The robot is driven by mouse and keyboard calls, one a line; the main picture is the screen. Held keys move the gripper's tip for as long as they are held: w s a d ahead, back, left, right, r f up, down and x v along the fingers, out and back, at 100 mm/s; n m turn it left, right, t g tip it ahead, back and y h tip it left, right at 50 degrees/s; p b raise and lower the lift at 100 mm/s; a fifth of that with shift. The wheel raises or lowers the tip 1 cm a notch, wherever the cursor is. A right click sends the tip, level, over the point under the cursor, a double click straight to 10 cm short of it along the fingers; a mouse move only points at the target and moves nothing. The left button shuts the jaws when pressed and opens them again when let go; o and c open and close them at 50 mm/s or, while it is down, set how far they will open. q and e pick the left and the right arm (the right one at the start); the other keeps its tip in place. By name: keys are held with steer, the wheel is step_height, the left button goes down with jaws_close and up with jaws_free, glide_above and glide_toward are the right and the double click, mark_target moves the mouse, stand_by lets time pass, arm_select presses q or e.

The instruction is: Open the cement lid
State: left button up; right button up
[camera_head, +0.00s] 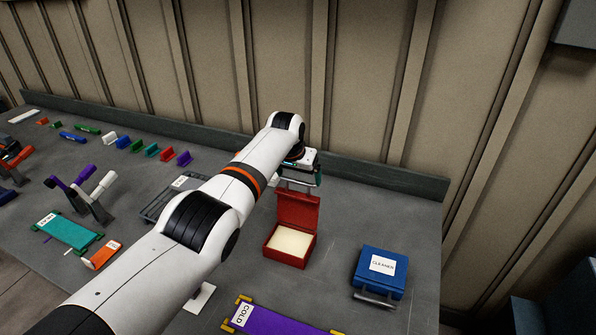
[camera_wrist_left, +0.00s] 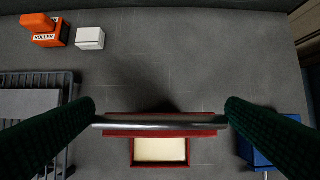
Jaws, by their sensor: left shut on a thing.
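A red box (camera_head: 290,261) stands on the bench with its lid (camera_head: 298,211) raised about upright at the back edge; no label shows on it. A pale cream filling (camera_head: 291,242) shows inside. My left gripper (camera_head: 300,182) is above and behind the box, at the top of the raised lid. In the left wrist view, the two dark green fingers (camera_wrist_left: 160,118) are at the ends of a silver handle bar (camera_wrist_left: 150,123) on the lid, shut on it. The box's cream inside (camera_wrist_left: 160,150) shows below the bar. My right gripper is not in view.
A blue CLEANER box (camera_head: 378,272) stands to the right of the red box. A purple COLD piece (camera_head: 270,324) lies in front. A grey rack (camera_head: 166,205) is to the left, partly behind my arm. An orange ROLLER item (camera_wrist_left: 45,32) and a white block (camera_wrist_left: 90,39) show in the wrist view.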

arm_select(q)
steer(key=shift+s+f, duration=0.15)
steer(key=shift+f, duration=0.1)
steer(key=o, duration=1)
steer(key=shift+s+r+p, duration=0.1)
steer(key=shift+r+p, duration=0.35)
steer(key=shift+r, duration=0.3)
steer(key=shift+p+v, duration=0.5)
steer(key=shift+v, duration=0.45)
step_height(320, 180, up, 6)
steer(key=b, duration=0.2)
glide_above(296, 195)
steer(key=s, duration=0.3)
steer(key=shift+s+a+r, duration=0.1)
steer(key=shift+a+r, duration=0.15)
steer(key=shift+r, duration=0.2)
steer(key=shift+s+a+r, duration=0.1)
steer(key=shift+a+r, duration=0.15)
steer(key=shift+r, duration=0.25)
